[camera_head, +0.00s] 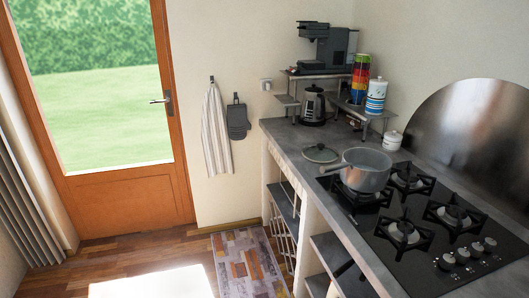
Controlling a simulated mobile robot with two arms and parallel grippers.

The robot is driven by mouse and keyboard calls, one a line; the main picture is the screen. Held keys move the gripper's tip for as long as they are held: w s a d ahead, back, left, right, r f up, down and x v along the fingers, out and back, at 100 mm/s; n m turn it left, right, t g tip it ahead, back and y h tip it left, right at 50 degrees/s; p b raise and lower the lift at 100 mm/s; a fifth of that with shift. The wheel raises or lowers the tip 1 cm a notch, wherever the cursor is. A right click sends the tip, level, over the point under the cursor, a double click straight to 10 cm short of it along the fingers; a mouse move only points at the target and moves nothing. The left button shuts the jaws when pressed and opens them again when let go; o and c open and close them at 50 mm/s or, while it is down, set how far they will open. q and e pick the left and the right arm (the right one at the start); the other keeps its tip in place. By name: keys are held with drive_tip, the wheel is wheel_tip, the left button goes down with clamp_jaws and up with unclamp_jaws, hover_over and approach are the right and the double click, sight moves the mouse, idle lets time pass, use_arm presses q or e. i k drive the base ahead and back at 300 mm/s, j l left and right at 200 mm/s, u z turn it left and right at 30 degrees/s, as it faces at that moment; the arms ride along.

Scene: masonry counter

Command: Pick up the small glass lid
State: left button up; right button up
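The small glass lid (320,153) lies flat on the grey counter, with a dark knob on top and a pale rim. It is just left of and behind a grey pot (366,169) on the gas hob, and it looks apart from the pot. Neither of my grippers shows in the head view.
The black hob (424,243) fills the near part of the counter (290,137). A rug (246,262) lies on the floor left of the counter.

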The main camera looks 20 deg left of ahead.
sight(322, 153)
drive_tip(key=u, duration=0.25)
drive_tip(key=z, duration=0.6)
drive_tip(key=i+j+z, duration=0.3)
drive_tip(key=j+z, duration=0.35)
drive_tip(key=i+j+z, duration=0.1)
drive_tip(key=j+z, duration=0.2)
drive_tip(key=j, duration=0.2)
